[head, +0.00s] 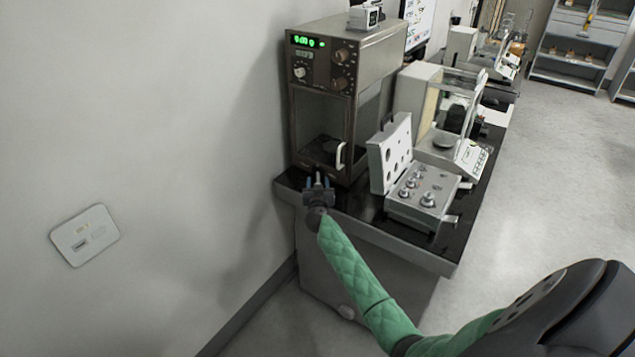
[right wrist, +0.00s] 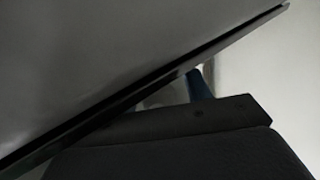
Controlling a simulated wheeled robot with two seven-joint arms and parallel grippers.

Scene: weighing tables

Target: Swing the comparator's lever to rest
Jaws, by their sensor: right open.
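The comparator (head: 322,105) is a tall brown-grey metal cabinet at the near end of the dark table, with a lit green display and knobs on its front. A white curved handle, apparently its lever (head: 340,156), stands low at the right of its front. My right gripper (head: 319,181) is open and empty, just below and left of the lever, at the front of the cabinet, apart from the lever as far as I can tell. In the right wrist view, a blue finger (right wrist: 197,85) shows behind a dark edge; most of the gripper is hidden. My left gripper is out of view.
The table's front edge (head: 400,245) runs below. A wall is close on the left.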

